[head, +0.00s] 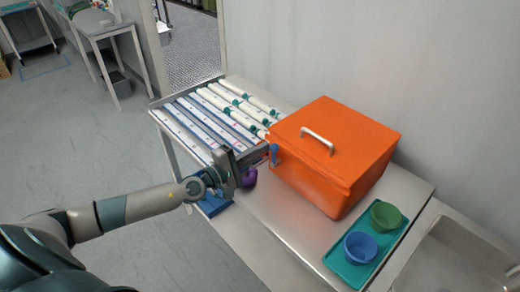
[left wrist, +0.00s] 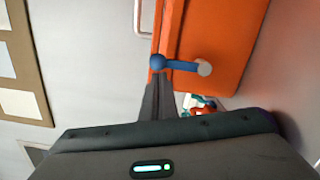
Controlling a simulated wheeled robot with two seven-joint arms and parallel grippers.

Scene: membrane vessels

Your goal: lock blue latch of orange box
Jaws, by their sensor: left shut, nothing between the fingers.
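The orange box (head: 350,140) stands on the metal table with its lid down and a light handle on top. Its blue latch (head: 274,153) is on the side facing my left arm. In the left wrist view the blue latch (left wrist: 182,66) has a round blue knob and an arm running sideways to a pale round pivot on the orange box (left wrist: 225,35). My left gripper (head: 266,151) is shut and empty, its tips at the latch. In the left wrist view the left gripper (left wrist: 158,80) points at the knob; I cannot tell whether they touch. My right gripper is out of view.
White tubes (head: 232,105) lie in rows on a rack left of the box. A teal tray (head: 338,266) with a blue bowl (head: 361,248) and a green bowl (head: 386,216) is at the front right. A purple object (head: 249,179) sits below my left gripper. A wall stands behind.

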